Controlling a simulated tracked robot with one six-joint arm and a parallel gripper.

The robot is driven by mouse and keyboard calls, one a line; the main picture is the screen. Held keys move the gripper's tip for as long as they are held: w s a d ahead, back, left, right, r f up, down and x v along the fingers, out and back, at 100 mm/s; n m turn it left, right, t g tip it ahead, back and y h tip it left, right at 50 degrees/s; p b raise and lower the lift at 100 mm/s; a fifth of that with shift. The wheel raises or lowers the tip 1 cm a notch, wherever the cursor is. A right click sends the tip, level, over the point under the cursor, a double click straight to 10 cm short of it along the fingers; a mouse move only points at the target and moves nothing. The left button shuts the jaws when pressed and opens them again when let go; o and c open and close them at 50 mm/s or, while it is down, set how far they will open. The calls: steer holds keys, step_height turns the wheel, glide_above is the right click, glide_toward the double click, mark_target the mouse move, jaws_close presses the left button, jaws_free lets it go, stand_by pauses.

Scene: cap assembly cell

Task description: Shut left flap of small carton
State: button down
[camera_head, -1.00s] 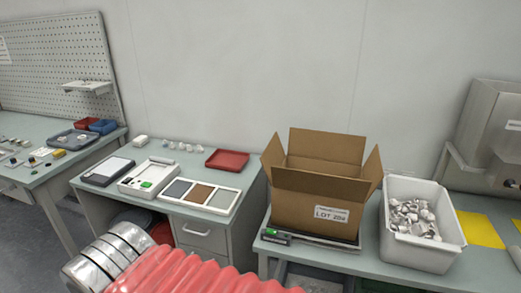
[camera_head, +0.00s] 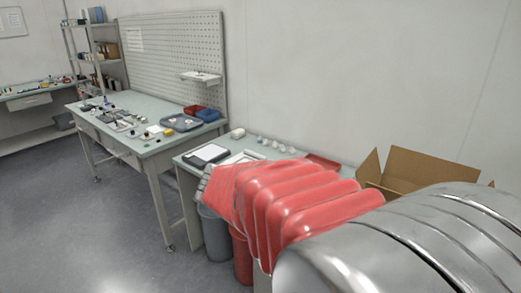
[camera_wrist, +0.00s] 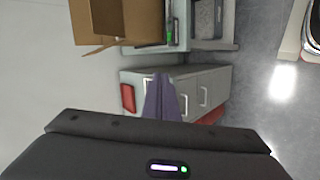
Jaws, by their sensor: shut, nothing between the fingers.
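The brown carton (camera_head: 425,168) stands at the right in the head view, with raised flaps; my arm hides its lower part. Its left flap (camera_head: 367,165) stands up and leans outward. In the wrist view the carton (camera_wrist: 143,22) is at the upper left, cut off by the top edge, and a flap (camera_wrist: 98,48) sticks out on the side nearest my gripper. My gripper (camera_wrist: 163,78) is shut and empty, apart from the carton and below it in that picture. My gripper is hidden in the head view.
Grey (camera_head: 214,235) and red (camera_head: 241,258) bins stand below. A workbench (camera_head: 150,108) with a pegboard is farther left. Open floor lies front left.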

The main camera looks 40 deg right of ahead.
mark_target(370, 173)
steer(key=w+d+f+n+h, duration=0.1)
steer(key=w+d+n+h, duration=0.1)
steer(key=d, duration=1.2)
steer(key=w+d+f+n+h, duration=0.2)
steer(key=d+h, duration=0.5)
steer(key=d, duration=0.7)
steer(key=shift+w+f+n, duration=0.2)
steer(key=shift+w+n, duration=0.3)
steer(key=shift+w, duration=0.75)
steer(key=shift+d, duration=0.2)
steer(key=s+d+r, duration=0.2)
steer(key=s+d, duration=0.2)
steer(key=d, duration=0.6)
steer(key=shift+s+d+r, duration=0.15)
steer(key=shift+s+r, duration=0.05)
steer(key=shift+r, duration=0.05)
steer(key=shift+s, duration=0.1)
